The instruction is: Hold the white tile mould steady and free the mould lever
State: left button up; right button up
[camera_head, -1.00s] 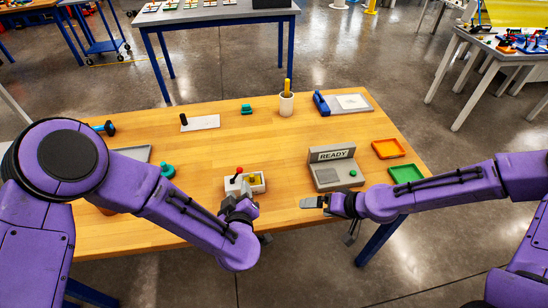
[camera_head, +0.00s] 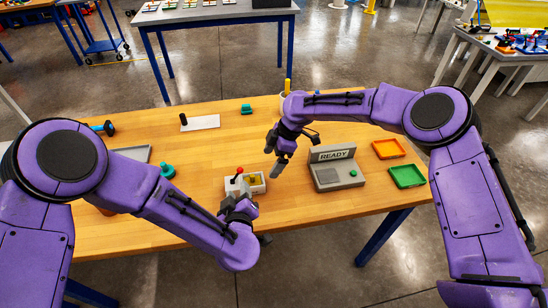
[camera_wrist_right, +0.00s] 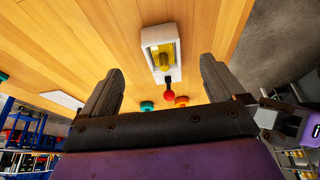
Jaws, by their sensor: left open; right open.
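The white tile mould (camera_head: 259,182) sits near the table's front edge, with yellow inside it. Its lever has a red knob (camera_head: 239,170) at the mould's left end. My left gripper (camera_head: 236,193) is open at the mould's near left side; whether it touches the mould I cannot tell. My right gripper (camera_head: 273,158) is open and empty, above the table just behind and right of the mould. In the right wrist view the mould (camera_wrist_right: 151,33) and the red knob (camera_wrist_right: 170,95) lie ahead, between the two spread fingers; the left gripper is not clear there.
A grey READY console (camera_head: 335,176) stands right of the mould. Orange (camera_head: 389,149) and green (camera_head: 407,176) trays lie farther right. A teal knob (camera_head: 167,171) is to the left. A white plate with a black peg (camera_head: 201,122) lies behind. The table's middle between these is clear.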

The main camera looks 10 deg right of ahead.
aim_at(263, 178)
jog(key=x, duration=1)
jog(key=shift+f, duration=0.1)
jog(key=c, duration=1.3)
jog(key=shift+c, duration=0.2)
